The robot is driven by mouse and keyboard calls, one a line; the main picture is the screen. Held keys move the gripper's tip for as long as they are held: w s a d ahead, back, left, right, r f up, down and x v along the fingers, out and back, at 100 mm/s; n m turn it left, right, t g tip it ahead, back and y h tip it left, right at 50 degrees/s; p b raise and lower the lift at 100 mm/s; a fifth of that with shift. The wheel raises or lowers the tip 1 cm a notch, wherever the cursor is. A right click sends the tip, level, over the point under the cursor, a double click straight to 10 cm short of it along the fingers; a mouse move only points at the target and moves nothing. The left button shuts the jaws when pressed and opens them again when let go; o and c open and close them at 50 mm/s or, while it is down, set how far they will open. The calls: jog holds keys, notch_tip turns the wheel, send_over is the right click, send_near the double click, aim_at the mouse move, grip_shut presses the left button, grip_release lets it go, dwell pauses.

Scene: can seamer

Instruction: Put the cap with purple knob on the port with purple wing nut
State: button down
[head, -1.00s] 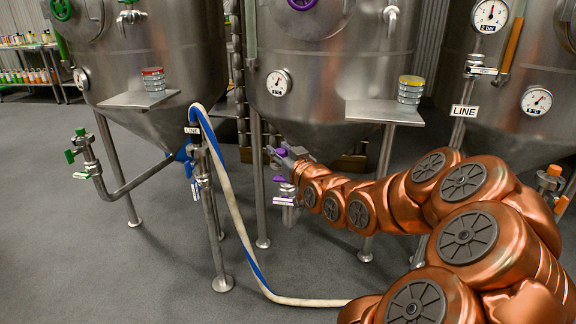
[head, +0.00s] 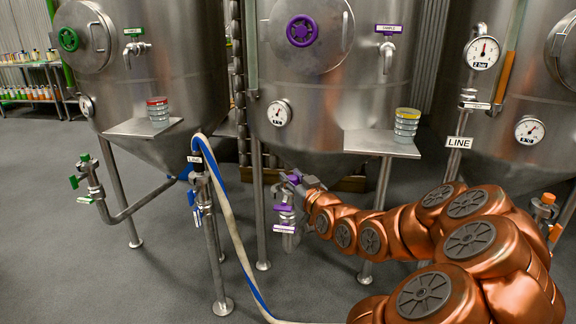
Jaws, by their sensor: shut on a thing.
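My gripper (head: 304,184) is at the end of the copper arm, low in front of the middle tank. It is shut at the purple-topped metal piece, which I take to be the cap with purple knob (head: 294,179). The fingers hide much of it. The port with purple wing nut is at the top of the purple-marked valve (head: 284,208), which has purple handles and a white label. The gripper and cap are at this port's top end. The picture is too small to tell whether the cap is seated, or to separate its knob from the wing nut.
A green-marked valve (head: 88,178) stands at left. A post with a LINE sign (head: 196,159) and a white-blue hose (head: 232,215) are left of the gripper. Tank legs stand close by. A shelf (head: 375,143) with stacked dishes (head: 406,125) is above my arm.

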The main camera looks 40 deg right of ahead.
jog(key=shift+w+d+r+p, duration=0.2)
jog(key=shift+w+p, duration=0.1)
jog(key=shift+p, duration=0.15)
jog(key=w+d, duration=0.2)
jog(key=w+d+f, duration=0.1)
jog(key=w+d, duration=0.1)
jog(key=w, duration=0.1)
jog(key=w+d, duration=0.3)
jog(key=shift+w+f+b, duration=0.25)
jog(key=shift+b, duration=0.15)
jog(key=shift+f+b, duration=0.5)
jog(key=shift+f, duration=1.3)
jog(key=shift+f, duration=0.15)
jog(key=c, duration=0.8)
grip_release()
jog(key=shift+r, duration=0.2)
jog(key=shift+p+v, duration=0.45)
jog(key=shift+v, duration=5.55)
